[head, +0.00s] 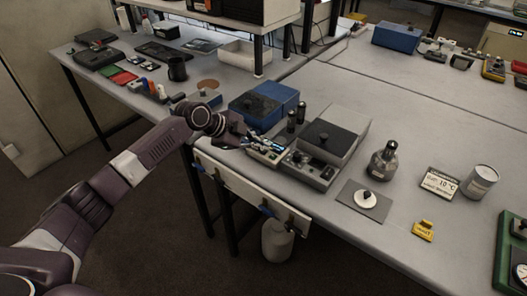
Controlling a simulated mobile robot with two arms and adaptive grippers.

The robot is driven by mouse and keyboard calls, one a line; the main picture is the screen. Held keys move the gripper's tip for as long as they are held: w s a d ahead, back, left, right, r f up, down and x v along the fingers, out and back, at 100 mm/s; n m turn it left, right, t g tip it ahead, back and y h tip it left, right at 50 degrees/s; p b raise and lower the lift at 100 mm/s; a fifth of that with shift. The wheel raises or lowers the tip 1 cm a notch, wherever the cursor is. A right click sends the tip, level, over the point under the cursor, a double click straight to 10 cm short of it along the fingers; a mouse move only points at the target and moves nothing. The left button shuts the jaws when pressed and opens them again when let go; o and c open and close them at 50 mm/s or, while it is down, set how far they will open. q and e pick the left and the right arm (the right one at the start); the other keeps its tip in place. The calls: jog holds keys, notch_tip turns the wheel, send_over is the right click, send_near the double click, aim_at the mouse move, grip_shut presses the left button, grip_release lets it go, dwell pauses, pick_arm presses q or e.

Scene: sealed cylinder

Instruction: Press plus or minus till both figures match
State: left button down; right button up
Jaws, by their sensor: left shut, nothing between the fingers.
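A small pale control unit with a lit display (267,153) sits near the front edge of the bench. A grey device with a dark top and front controls (312,169) stands right beside it. A white card (439,183) at the right reads what looks like "10 °C". The figure on the display is too small to read, and I cannot make out plus or minus buttons. My left gripper (257,141) is shut and empty, close above the control unit and partly covering it. I cannot tell whether it touches. My right gripper is not in view.
A blue box (256,108) stands behind my left gripper, with dark-topped bottles beside it. A grey flask (382,160), a white disc on a plate (365,198), a can (480,182) and a yellow item (423,231) stand to the right. The middle back of the bench is clear.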

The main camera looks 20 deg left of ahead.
pick_arm(q)
jog(key=shift+f, duration=0.2)
dwell(0.4)
jog(key=shift+r+p, duration=0.4)
jog(key=shift+r, duration=0.45)
jog(key=shift+r+p, duration=1.8)
jog(key=shift+r, duration=0.75)
jog(key=shift+s+a+f, duration=0.1)
jog(key=shift+f, duration=0.05)
